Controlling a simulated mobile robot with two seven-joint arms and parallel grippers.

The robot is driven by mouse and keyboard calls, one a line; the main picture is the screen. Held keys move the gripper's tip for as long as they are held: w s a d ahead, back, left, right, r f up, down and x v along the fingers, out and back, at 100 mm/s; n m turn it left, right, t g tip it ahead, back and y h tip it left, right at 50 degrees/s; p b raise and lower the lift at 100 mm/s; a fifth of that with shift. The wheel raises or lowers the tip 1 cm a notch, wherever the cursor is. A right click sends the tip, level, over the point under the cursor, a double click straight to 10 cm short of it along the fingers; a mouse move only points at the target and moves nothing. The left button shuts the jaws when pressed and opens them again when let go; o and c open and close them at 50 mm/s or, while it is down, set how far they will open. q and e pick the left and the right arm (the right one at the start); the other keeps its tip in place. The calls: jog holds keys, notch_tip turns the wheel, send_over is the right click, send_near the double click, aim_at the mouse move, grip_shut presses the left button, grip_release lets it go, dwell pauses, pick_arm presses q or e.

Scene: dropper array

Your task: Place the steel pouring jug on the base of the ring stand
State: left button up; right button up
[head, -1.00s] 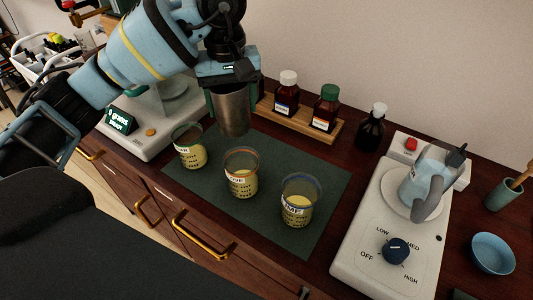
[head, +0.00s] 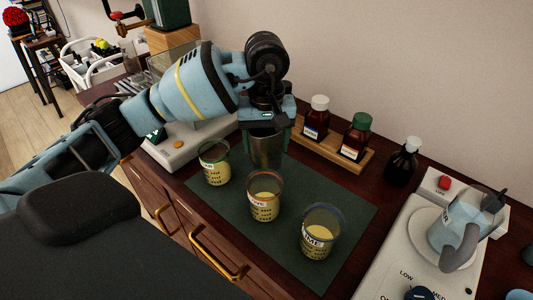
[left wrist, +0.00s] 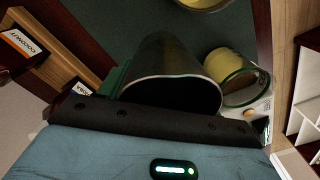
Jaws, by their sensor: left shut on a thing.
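The steel pouring jug (head: 266,150) is a grey metal cup. My left gripper (head: 265,136) is shut on its upper part, with green finger pads on either side. The jug is upright or nearly so behind the beakers; I cannot tell whether its bottom touches the mat. In the left wrist view its dark open mouth (left wrist: 172,92) faces the camera between the fingers. I cannot clearly make out the ring stand or its base; a rod with a red and brass clamp-like part (head: 128,20) shows at the top left. My right gripper is not in view.
Three beakers of yellow liquid stand on the green mat: green-rimmed (head: 214,165), red-rimmed (head: 264,200), blue-rimmed (head: 320,236). Bottles stand on a wooden rack (head: 330,150) behind.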

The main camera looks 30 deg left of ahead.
pick_arm(q)
jog(key=shift+f, duration=1.85)
jog(key=shift+f, duration=0.2)
jog(key=o, duration=1.4)
notch_tip(320, 180, up, 12)
jog(key=shift+r+p, duration=0.2)
jog(key=shift+p, duration=0.15)
jog(key=shift+o, duration=0.4)
